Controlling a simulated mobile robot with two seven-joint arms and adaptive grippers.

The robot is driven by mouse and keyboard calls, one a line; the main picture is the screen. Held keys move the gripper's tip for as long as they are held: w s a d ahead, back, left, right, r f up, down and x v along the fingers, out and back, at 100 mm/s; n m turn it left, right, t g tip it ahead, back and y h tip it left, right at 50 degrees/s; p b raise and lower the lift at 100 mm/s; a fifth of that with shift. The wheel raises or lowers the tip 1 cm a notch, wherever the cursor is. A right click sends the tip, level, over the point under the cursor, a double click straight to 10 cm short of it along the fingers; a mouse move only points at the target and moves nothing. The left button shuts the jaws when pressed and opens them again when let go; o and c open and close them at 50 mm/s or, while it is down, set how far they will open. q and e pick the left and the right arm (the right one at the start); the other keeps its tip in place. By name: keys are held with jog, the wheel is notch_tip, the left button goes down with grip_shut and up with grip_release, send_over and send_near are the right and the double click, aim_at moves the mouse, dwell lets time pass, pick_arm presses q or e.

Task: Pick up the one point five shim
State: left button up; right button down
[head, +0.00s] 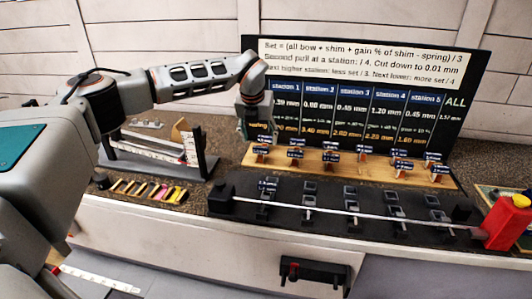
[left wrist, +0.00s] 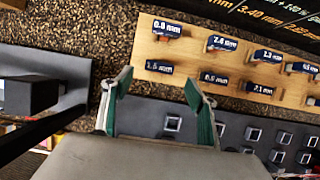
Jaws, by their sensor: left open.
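The one point five shim (left wrist: 159,67) is at the near left of the wooden board in the left wrist view, behind a dark blue label that appears to read 1.5 mm. The shim body is hard to make out. My left gripper (left wrist: 158,85) is open and empty, its green-lined fingertips lying either side of this label in the picture. In the head view my left gripper (head: 257,136) points down over the left end of the wooden board (head: 390,173) and hides part of it. Whether it touches anything cannot be told. My right gripper is not in view.
Other labelled shims, such as the 2.4 mm one (left wrist: 222,43), stand close by on the board. A black sign (head: 350,60) rises behind. A dark stand (head: 165,160) is left.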

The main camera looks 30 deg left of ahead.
aim_at(261, 147)
pick_arm(q)
jog(key=shift+a+f, duration=0.1)
jog(key=shift+f, duration=0.65)
jog(key=x, duration=0.2)
jog(key=p+x, duration=0.1)
jog(key=x, duration=0.1)
jog(key=shift+w+f, duration=0.1)
jog(key=shift+w, duration=0.4)
jog(key=shift+w+a+f, duration=0.15)
jog(key=shift+w+f, duration=0.05)
jog(key=shift+f, duration=0.3)
jog(key=c, duration=1)
jog(key=shift+c, duration=1)
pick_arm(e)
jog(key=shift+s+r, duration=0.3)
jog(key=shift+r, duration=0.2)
